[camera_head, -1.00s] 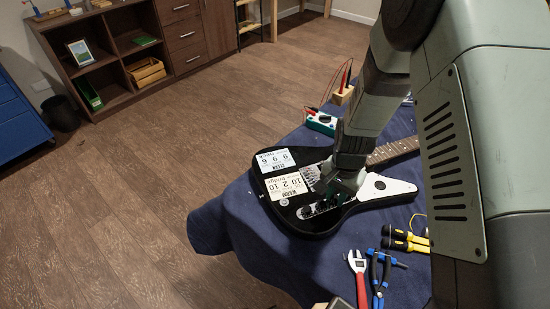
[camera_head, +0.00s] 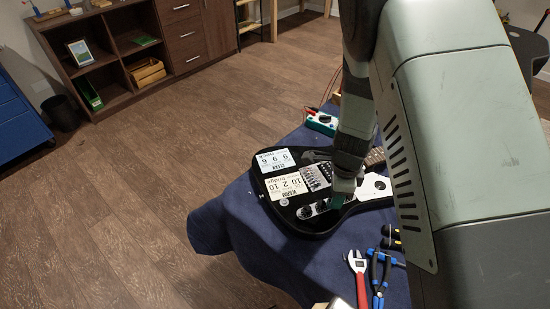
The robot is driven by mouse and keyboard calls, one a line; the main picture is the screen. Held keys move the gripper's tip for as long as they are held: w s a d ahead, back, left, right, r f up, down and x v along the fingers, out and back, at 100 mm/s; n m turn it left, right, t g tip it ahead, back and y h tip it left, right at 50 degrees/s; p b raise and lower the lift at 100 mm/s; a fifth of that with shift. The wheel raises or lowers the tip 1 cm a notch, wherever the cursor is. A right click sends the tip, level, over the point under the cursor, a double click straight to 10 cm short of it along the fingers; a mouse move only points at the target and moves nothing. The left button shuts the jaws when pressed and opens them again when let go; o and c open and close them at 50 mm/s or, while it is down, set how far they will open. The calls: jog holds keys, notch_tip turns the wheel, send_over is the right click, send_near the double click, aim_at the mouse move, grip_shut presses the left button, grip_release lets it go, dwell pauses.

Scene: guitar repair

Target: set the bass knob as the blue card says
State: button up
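A black and white electric guitar (camera_head: 290,219) lies on the cloth-covered table. A pale bluish-white card (camera_head: 275,160) lies on its body at the upper left; it seems to read CLEAN with 9, 9, 6, upside down. A cream card (camera_head: 286,186) beside it reads WARM with 10, 2, 10. My gripper (camera_head: 337,201) points down at the plate's right end. Its fingers are small and partly hidden, and anything between them is hidden. I cannot read the knob labels.
A green and white meter (camera_head: 321,123) stands behind the guitar. Yellow-black tools at the right are partly covered by my arm. Dark blue cloth (camera_head: 238,225) left of the guitar is clear.

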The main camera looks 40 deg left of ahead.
jog(key=shift+r, duration=0.1)
jog(key=shift+r, duration=3.4)
notch_tip(320, 180, up, 6)
